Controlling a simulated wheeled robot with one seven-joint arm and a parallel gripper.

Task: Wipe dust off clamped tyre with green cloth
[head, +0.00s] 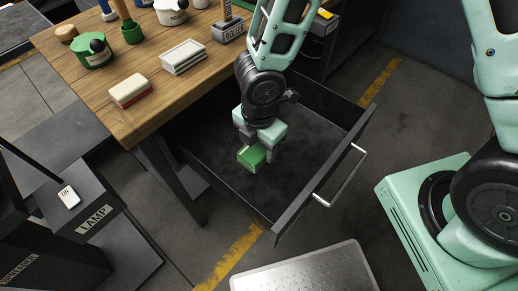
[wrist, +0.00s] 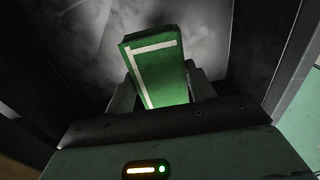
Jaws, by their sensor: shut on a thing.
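My gripper (head: 257,150) is shut on a green block-like cloth (head: 251,157), which looks folded. It is over the open drawer (head: 346,160) of the workbench. In the wrist view the green cloth (wrist: 157,68) has a white stripe along two edges and sits between the fingers (wrist: 162,95). The drawer floor below it is dark and bare. I cannot tell how far the cloth is above the floor. No tyre or clamp is visible in either view.
On the wooden workbench (head: 150,60) lie a red-and-white block (head: 130,90), a stack of white blocks (head: 183,57), and green and white pots. The drawer's metal handle (head: 340,176) juts toward the right. A lamp switch box (head: 85,205) stands at left. A metal plate (head: 305,272) lies at the bottom.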

